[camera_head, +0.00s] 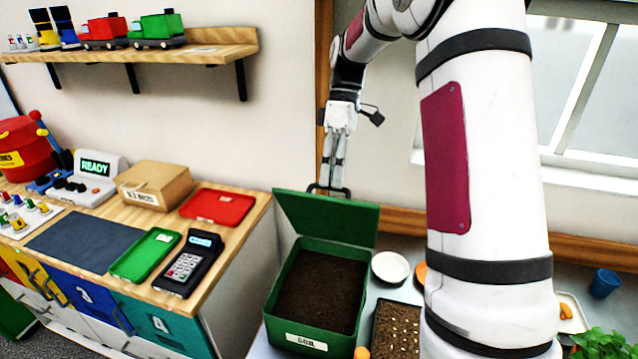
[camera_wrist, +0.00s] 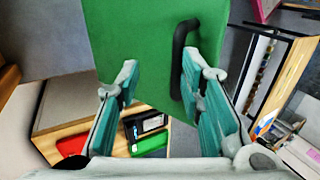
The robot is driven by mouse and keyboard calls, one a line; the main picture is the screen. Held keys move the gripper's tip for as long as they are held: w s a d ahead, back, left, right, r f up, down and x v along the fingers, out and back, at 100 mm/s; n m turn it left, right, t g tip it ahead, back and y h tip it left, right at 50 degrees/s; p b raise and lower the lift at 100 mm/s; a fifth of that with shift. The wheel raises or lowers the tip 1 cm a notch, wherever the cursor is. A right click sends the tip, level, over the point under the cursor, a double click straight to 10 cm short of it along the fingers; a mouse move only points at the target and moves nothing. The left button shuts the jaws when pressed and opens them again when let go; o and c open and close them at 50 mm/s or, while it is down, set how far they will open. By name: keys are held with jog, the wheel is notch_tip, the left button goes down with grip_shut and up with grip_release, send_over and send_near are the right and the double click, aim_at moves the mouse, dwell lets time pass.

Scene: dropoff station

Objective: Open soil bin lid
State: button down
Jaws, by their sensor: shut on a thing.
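The green soil bin (camera_head: 309,339) stands on the light table with dark soil (camera_head: 320,290) showing inside. Its green lid (camera_head: 325,220) is swung up at the back edge, so the bin's mouth is uncovered. The black lid handle (camera_head: 328,188) is at the lid's top edge. My gripper (camera_head: 333,178) is at the handle, shut on it. In the wrist view, the lid (camera_wrist: 140,40) fills the upper middle and the black handle (camera_wrist: 181,55) lies beside the right finger of my gripper (camera_wrist: 160,80). The exact finger contact is hard to see.
A white plate (camera_head: 390,267) and a seed tray (camera_head: 396,330) sit right of the bin. A wooden counter (camera_head: 235,235) with a red tray (camera_head: 217,206), green tray (camera_head: 145,255) and card terminal (camera_head: 188,262) stands left. A window is behind at right.

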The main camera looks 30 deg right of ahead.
jog(key=c, duration=2.1)
grip_release()
jog(key=w+d+b, duration=0.1)
jog(key=w+d+f, duration=0.1)
jog(key=w+d, duration=0.1)
jog(key=w+d+b, duration=0.1)
jog(key=d, duration=0.1)
jog(key=shift+w+f+b, duration=0.35)
jog(key=shift+f, duration=0.05)
jog(key=shift+c, duration=0.2)
jog(key=o, duration=0.4)
jog(key=shift+w+d+f+b, duration=0.1)
jog(key=shift+w+d+b, duration=0.4)
jog(key=shift+w+d, duration=0.2)
jog(key=shift+c, duration=0.3)
jog(key=o, duration=1.2)
jog(key=shift+c, duration=1)
jog(key=shift+o, duration=0.2)
jog(key=shift+c, duration=0.3)
